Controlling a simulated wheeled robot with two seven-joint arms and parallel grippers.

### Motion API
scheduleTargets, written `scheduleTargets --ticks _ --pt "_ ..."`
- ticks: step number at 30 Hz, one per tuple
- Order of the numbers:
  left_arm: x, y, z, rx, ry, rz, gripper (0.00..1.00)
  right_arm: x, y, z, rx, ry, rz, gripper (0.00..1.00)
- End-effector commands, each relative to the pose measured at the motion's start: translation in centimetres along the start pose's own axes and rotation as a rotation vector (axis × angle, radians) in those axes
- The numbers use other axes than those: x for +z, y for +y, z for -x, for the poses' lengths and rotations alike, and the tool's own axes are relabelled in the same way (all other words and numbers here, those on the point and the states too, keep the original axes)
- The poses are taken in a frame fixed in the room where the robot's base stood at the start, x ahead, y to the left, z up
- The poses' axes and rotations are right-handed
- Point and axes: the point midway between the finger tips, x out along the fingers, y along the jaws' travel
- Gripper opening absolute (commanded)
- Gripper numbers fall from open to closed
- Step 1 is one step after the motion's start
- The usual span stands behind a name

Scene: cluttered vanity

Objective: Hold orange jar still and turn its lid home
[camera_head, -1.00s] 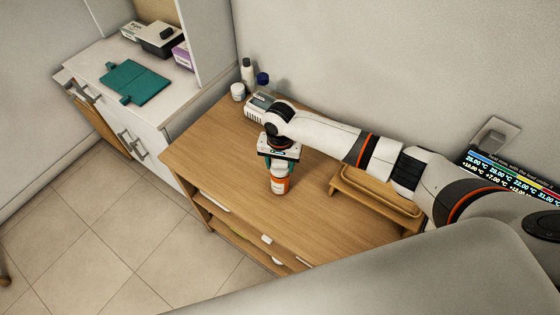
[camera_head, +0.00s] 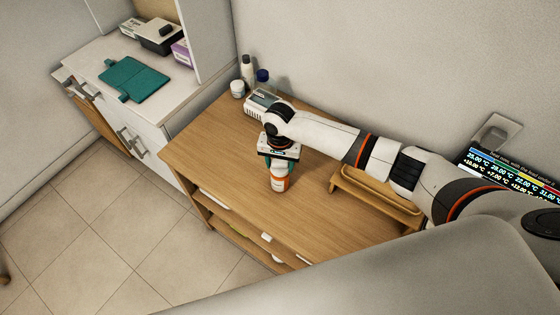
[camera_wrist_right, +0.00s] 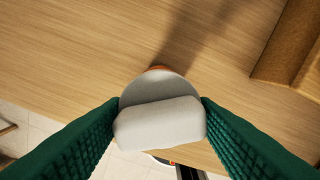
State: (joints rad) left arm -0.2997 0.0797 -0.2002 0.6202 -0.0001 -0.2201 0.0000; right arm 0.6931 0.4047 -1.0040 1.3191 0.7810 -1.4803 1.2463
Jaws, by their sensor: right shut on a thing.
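The orange jar (camera_head: 279,184), with a pale label, stands upright on the wooden table near its front edge. My right gripper (camera_head: 278,166) comes down over it from above. In the right wrist view the white lid (camera_wrist_right: 160,124), a round disc with a thick raised bar, sits between the two green fingers (camera_wrist_right: 160,112), which are shut on it. A sliver of orange jar (camera_wrist_right: 158,68) shows behind the lid's far edge. The lid hides the rest of the jar, and I cannot tell how the lid sits on the rim. My left gripper is not in view.
A wooden tray (camera_head: 378,190) lies right of the jar, under my right arm. A grey-white box (camera_head: 261,102), a white jar (camera_head: 237,88) and bottles (camera_head: 247,68) stand at the back left. Bare table (camera_head: 215,140) lies left of the jar.

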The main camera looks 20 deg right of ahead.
Motion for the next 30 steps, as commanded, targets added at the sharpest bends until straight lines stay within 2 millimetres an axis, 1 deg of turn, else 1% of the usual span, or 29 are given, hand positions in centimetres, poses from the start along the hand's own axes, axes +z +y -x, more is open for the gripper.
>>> scheduleTargets --ticks 18,19,21,23,29,30 --pt "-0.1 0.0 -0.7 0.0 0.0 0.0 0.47 0.0 0.0 -1.3 0.001 0.001 0.0 0.23" --pt "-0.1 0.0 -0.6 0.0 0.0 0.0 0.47 0.0 0.0 -1.2 0.001 0.0 0.0 0.57" --pt "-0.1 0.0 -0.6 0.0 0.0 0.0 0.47 0.0 0.0 -1.2 0.001 0.0 0.0 0.68" --pt "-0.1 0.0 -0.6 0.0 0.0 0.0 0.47 0.0 0.0 -1.2 0.001 0.0 0.0 0.77" --pt "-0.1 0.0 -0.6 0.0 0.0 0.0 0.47 0.0 0.0 -1.2 0.0 0.0 0.0 0.77" --pt "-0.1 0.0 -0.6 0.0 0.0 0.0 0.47 0.0 0.0 -1.2 0.0 0.0 0.0 0.84"
